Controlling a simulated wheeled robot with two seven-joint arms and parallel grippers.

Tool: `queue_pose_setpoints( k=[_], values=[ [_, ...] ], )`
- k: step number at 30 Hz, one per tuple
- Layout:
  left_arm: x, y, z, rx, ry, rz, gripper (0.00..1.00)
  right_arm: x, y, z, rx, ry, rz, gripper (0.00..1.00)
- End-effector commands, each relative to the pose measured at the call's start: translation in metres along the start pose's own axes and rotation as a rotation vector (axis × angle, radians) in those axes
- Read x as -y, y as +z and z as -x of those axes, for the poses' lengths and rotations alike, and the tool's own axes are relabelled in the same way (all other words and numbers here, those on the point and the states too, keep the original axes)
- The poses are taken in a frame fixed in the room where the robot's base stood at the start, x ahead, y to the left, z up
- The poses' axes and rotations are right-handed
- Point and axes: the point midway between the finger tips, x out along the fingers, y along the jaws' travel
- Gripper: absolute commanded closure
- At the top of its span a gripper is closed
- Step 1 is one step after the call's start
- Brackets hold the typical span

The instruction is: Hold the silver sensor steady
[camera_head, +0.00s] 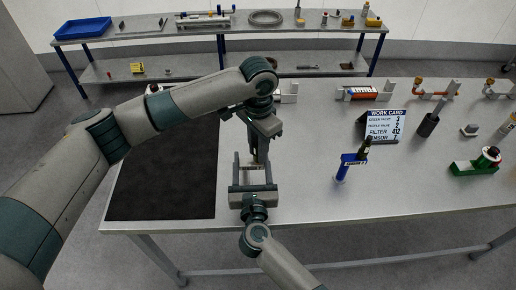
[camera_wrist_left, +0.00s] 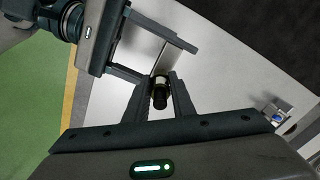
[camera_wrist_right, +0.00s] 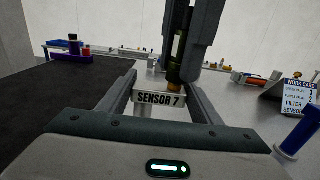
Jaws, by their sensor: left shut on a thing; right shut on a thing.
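The silver sensor is a pale block with a "SENSOR 7" label (camera_wrist_right: 159,99) in the right wrist view. My right gripper (camera_wrist_right: 166,95) is shut on it, one finger at each end; in the head view this gripper (camera_head: 252,180) is above the table's front part. My left gripper (camera_head: 258,155) comes down from above. In the left wrist view it (camera_wrist_left: 161,90) is shut on a dark cylinder (camera_wrist_left: 160,97) with a pale band. The cylinder stands over the silver sensor (camera_wrist_left: 166,56). Whether they touch is hard to tell.
A black mat (camera_head: 160,180) lies to the left. A work card (camera_head: 385,128) and a blue-handled item (camera_head: 344,170) stand to the right. A green-based part (camera_head: 476,163) is at the far right. The front right of the table is clear.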

Motion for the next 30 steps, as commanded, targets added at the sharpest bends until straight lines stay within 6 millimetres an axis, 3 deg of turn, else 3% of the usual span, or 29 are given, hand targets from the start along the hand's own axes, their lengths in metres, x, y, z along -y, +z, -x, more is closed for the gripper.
queue_pose_setpoints(
  k=[30],
  values=[
    [0.0004, -0.0001, -0.0067, 0.000, -0.001, 0.000, 1.00, 0.0001, -0.0004, 0.0001, -0.001, 0.000, 0.000, 0.69]
  ],
)
